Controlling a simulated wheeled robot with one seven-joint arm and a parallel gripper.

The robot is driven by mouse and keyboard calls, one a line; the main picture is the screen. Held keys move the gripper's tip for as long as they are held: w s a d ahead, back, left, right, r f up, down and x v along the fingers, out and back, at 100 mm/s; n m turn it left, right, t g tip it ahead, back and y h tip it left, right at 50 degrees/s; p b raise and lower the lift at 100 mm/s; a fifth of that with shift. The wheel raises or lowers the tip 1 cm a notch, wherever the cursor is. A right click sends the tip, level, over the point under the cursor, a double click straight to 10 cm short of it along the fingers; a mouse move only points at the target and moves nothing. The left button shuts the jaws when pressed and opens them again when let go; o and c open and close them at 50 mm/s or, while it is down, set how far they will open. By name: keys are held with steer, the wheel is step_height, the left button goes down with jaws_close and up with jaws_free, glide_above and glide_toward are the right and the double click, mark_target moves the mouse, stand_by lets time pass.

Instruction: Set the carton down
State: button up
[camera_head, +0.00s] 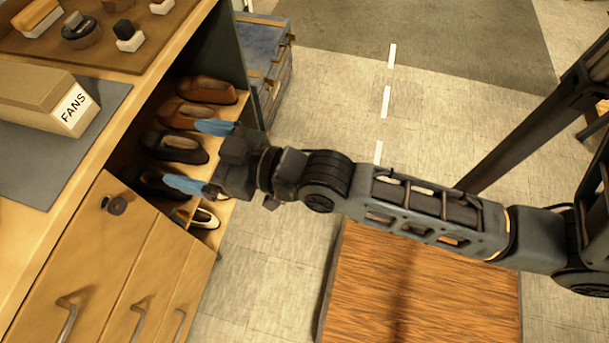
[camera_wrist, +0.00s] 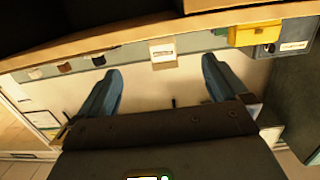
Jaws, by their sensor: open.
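A tan carton (camera_head: 45,98) labelled FANS rests on a dark grey mat (camera_head: 28,176) on the wooden counter at the left of the head view. My gripper (camera_head: 200,155) is open and empty, with its two blue fingers apart. It is in front of the open shoe shelves, to the right of the carton and apart from it. In the wrist view my gripper (camera_wrist: 162,72) also shows its fingers spread, with nothing between them. A small pale labelled box (camera_wrist: 163,54) shows beyond the fingertips there; I cannot tell whether it is the same carton.
Several dark and brown shoes (camera_head: 206,90) sit on shelves under the counter. A brown tray (camera_head: 98,42) holds small items. Drawers (camera_head: 125,262) with handles are at the lower left. A blue chest (camera_head: 262,50) stands behind. A yellow box (camera_wrist: 254,34) shows in the wrist view.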

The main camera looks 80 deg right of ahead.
steer(key=s+a+r+g, duration=0.1)
steer(key=s+r, duration=0.1)
steer(key=s, duration=0.9)
steer(key=s+a+r+g, duration=0.1)
steer(key=s+r, duration=0.1)
steer(key=s, duration=1)
steer(key=shift+s+y, duration=0.15)
steer(key=shift+y, duration=0.15)
